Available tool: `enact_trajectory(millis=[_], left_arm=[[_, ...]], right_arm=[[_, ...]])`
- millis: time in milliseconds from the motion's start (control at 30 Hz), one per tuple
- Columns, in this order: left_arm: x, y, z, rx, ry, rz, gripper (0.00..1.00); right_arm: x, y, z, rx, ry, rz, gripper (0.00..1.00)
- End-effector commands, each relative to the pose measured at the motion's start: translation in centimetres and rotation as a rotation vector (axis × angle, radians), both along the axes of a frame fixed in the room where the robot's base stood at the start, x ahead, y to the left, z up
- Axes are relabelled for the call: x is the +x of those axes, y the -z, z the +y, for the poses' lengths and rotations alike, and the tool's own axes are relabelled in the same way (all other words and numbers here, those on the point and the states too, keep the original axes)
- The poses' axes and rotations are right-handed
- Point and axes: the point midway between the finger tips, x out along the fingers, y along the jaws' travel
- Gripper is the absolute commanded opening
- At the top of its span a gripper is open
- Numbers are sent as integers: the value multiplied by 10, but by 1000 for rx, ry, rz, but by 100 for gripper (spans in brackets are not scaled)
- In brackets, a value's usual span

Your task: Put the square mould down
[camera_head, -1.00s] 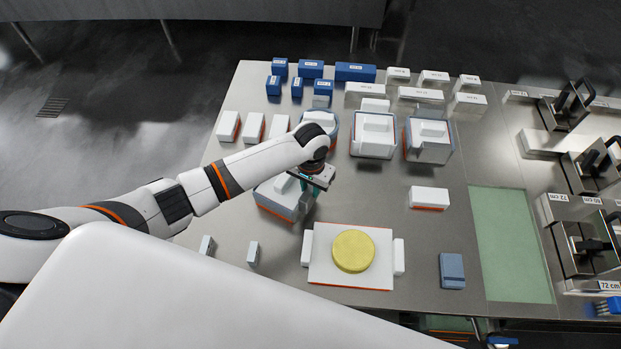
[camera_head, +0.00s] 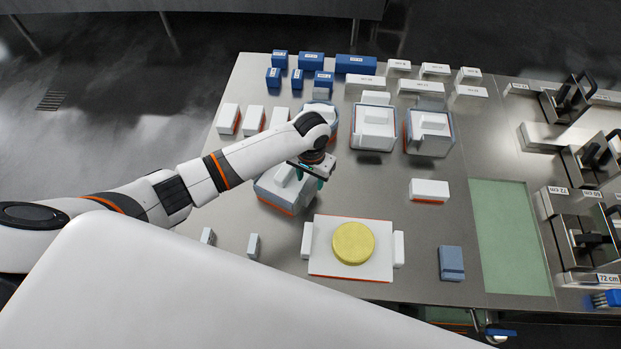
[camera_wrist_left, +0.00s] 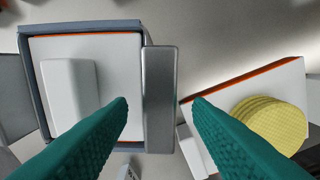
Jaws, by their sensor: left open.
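The square mould (camera_head: 270,189) is a grey-blue box with a white, orange-edged lid, standing on the steel table left of the cheese board. In the left wrist view, the mould (camera_wrist_left: 25,75) fills the left half, with a white block on its lid and a grey metal grip (camera_wrist_left: 160,100) along its right side. My left gripper (camera_head: 312,180) is open above the mould's right side. In the left wrist view, the fingertips (camera_wrist_left: 160,104) are on either side of the grip, apart from it and empty. My arm hides part of the mould in the head view. My right gripper is not in view.
A yellow cheese (camera_head: 353,243) lies on a white board (camera_head: 350,270) just right of the mould. Two similar moulds (camera_head: 373,143) (camera_head: 430,146) stand behind. A blue-grey block (camera_head: 451,263) and a green mat (camera_head: 510,240) lie to the right.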

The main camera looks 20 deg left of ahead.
Motion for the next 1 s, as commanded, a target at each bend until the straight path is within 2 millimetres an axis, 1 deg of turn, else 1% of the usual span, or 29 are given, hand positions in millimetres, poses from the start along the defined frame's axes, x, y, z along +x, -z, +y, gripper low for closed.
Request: enact_trajectory(millis=[33,300,400,500,600,700,1000], left_arm=[[1,-10,0,-2,1,-5,46],[1,-68,-1,-2,1,-5,46],[1,-85,-1,-1,2,-5,46],[1,-98,-1,-1,1,-3,46],[1,-105,-1,0,0,-2,46],[0,-108,-1,0,0,-1,46],[0,-108,-1,0,1,-1,46]], right_arm=[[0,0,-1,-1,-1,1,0],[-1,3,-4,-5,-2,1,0],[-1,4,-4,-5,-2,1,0],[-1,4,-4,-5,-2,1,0],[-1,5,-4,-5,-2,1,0],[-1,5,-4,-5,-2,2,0],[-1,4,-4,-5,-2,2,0]])
